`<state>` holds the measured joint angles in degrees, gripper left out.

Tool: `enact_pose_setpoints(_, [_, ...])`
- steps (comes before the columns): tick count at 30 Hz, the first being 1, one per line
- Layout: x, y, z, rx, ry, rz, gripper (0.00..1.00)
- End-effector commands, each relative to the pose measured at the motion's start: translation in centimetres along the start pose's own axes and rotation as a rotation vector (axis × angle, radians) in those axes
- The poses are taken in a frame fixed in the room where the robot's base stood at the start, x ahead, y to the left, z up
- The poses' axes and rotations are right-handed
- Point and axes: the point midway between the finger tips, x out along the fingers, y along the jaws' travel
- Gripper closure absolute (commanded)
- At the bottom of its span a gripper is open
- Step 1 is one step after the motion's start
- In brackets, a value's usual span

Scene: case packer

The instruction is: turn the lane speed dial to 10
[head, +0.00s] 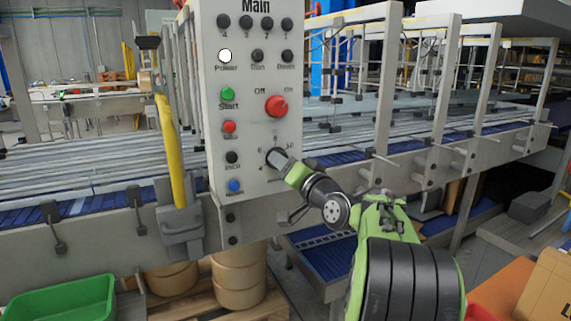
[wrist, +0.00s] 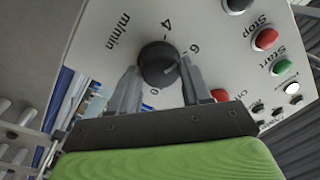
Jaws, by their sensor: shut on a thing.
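The lane speed dial (wrist: 158,62) is a round black knob on the white panel. In the wrist view it sits between the two fingers of my gripper (wrist: 160,78), which is shut on it. The printed marks 4 and 6 and the label m/min show around it; a 0 shows below the knob, between the fingers. The right finger covers part of the scale. A pale mark on the knob's right side seems to point right, but its exact number is unclear.
The panel (head: 255,130) also carries a red selector knob (head: 276,106) above the dial, a green Start button (head: 228,94), a red button (head: 229,127) and a blue button (head: 235,186). A yellow post (head: 170,150) stands left. Conveyor lanes run behind.

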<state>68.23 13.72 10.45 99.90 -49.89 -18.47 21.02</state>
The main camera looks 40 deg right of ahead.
Motion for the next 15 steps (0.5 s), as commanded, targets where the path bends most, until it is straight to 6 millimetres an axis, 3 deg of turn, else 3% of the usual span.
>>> enact_pose_setpoints(15, [0.06,-0.29,0.06,0.488,0.054,0.004,0.83])
